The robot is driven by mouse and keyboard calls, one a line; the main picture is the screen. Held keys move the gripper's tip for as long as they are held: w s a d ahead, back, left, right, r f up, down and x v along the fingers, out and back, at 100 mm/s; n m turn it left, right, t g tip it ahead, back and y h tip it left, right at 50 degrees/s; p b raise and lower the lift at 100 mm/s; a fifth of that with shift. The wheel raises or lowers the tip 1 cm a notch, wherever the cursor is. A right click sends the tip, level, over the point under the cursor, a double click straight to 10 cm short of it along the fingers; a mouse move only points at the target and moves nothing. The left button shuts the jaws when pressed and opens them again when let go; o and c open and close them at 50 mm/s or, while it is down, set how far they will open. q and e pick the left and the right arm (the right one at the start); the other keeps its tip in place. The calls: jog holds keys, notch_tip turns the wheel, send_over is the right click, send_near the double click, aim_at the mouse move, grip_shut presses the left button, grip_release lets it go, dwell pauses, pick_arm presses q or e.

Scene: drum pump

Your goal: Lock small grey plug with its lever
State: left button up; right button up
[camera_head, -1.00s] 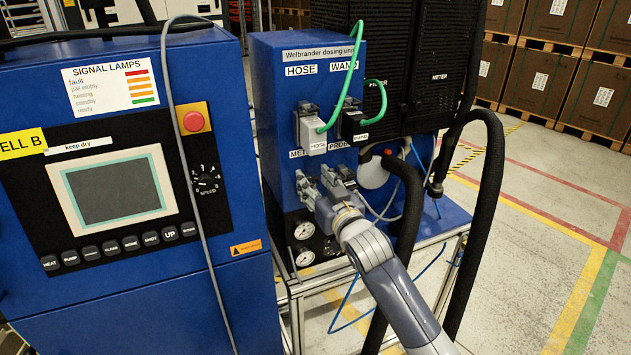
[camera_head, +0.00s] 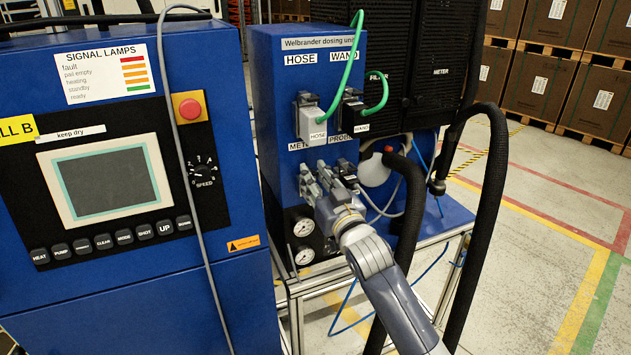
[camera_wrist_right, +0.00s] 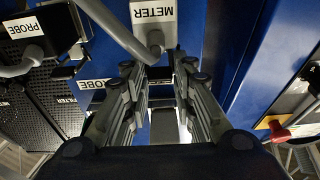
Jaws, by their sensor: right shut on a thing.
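The small grey plug (camera_wrist_right: 152,12) with a METER tag shows at the top of the right wrist view, with a grey cable running into it. It sits at the blue dosing unit's front panel. My right gripper (camera_wrist_right: 157,68) is there, with its fingers closed in around a part at the plug. The fingertips hide that part, so I cannot tell lever from plug body or see the lever's position. In the head view my right gripper (camera_head: 322,186) is at the sockets below the METER and PROBE labels and hides most of the plug. My left gripper is not in view.
A white HOSE plug (camera_head: 311,122) and a black WAND plug (camera_head: 354,116) with green cables sit just above. A dark PROBE plug (camera_wrist_right: 38,38) is close beside my gripper. Gauges (camera_head: 303,228) are below; thick black hoses (camera_head: 482,190) hang at the right.

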jog(key=o, duration=1)
jog(key=v, duration=1.2)
